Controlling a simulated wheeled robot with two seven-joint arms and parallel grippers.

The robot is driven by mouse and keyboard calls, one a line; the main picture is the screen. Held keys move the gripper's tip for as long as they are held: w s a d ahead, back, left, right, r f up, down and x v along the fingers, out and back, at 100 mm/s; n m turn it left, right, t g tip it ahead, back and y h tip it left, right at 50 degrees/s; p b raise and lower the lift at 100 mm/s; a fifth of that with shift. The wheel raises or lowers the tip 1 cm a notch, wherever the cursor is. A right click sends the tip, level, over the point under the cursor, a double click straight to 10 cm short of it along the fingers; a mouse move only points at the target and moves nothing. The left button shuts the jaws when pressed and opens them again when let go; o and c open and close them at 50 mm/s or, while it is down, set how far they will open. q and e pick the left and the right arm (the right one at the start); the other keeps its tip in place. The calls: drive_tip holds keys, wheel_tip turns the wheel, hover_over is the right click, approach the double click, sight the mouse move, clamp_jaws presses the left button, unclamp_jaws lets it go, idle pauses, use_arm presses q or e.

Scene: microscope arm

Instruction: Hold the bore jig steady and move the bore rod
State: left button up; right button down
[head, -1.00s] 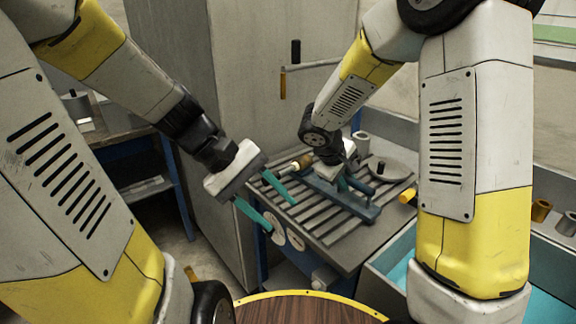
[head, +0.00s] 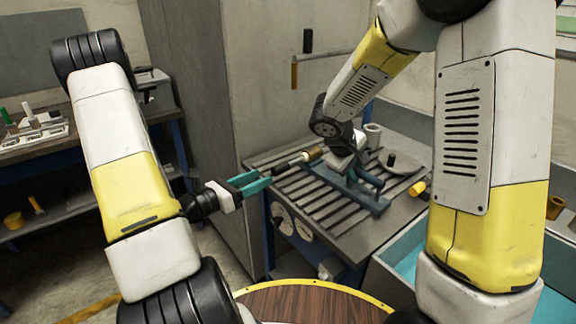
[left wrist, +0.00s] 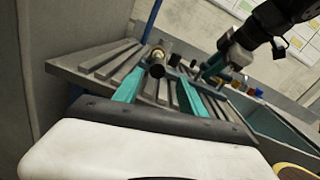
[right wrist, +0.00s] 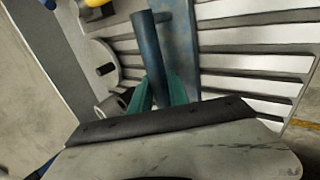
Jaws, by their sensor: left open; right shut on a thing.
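The blue bore jig (head: 362,196) lies on the slotted table. My right gripper (right wrist: 157,88) is shut on the jig's upright blue bar (right wrist: 149,42); in the head view its fingers are mostly hidden by the wrist. The bore rod (head: 289,163) has a dark end pointing left and a brass collar (head: 313,153). My left gripper (head: 264,178) is open and empty, its teal fingers pointing right, just left of the rod's dark end. In the left wrist view the rod's end (left wrist: 157,69) shows between the open fingertips (left wrist: 161,78); contact cannot be told.
The slotted table (head: 330,222) has a round grey part (head: 401,163) and a grey cylinder (head: 372,136) at the back right. A yellow piece (head: 417,189) lies at its right edge. A tall grey cabinet (head: 215,120) stands behind left. A teal-lined bin (head: 400,262) is front right.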

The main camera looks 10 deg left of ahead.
sight(288, 165)
use_arm(q)
drive_tip(key=x, duration=1.1)
drive_tip(key=shift+w+f, duration=0.15)
drive_tip(key=shift+w, duration=0.35)
drive_tip(key=shift+c, duration=0.4)
clamp_jaws()
idle(0.4)
